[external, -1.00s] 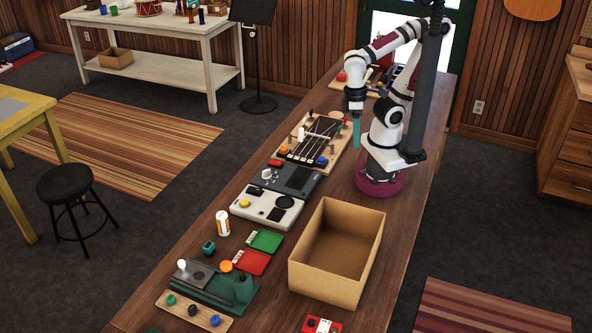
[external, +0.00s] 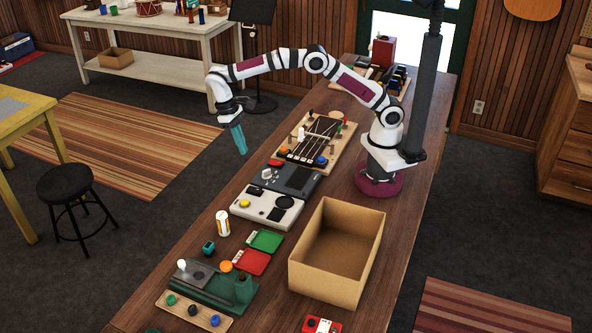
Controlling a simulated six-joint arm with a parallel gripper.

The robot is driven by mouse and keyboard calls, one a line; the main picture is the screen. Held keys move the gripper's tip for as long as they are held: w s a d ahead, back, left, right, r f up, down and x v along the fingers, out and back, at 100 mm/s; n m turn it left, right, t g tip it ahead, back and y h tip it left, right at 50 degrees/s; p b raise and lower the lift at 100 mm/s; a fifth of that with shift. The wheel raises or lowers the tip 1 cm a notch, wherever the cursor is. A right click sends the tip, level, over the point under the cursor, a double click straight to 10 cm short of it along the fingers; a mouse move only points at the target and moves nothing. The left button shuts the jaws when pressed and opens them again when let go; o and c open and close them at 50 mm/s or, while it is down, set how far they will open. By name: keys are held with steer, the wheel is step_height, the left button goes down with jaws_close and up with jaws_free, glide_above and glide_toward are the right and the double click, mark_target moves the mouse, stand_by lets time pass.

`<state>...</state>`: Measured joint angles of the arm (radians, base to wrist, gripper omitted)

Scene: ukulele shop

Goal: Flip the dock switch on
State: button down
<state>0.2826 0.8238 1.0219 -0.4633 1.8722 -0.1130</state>
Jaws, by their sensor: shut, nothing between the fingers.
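My gripper (external: 242,150) has teal fingers. They are shut with nothing between them and point down, out past the left side of the bench, over the striped rug and floor in the picture. No part is plainly marked as the dock switch. A dark green base (external: 215,299) nearer the camera has a grey plate and a white-tipped lever (external: 182,265). My gripper is apart from both. I cannot tell which holds the switch, or its setting.
A stringed board (external: 340,139) lies behind the console. An open cardboard box (external: 325,287) stands at the right. A white and yellow can (external: 222,223), a green tray (external: 266,242), a red tray (external: 252,263) and a wooden strip (external: 180,309) crowd the near left.

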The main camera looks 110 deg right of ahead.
mark_target(258, 189)
steer(key=shift+a+f, duration=0.1)
steer(key=x, duration=1.3)
steer(key=shift+s+a+f, duration=0.1)
steer(key=shift+s+f, duration=0.05)
steer(key=shift+f, duration=0.2)
steer(key=shift+s+f, duration=0.1)
steer(key=shift+f, duration=0.1)
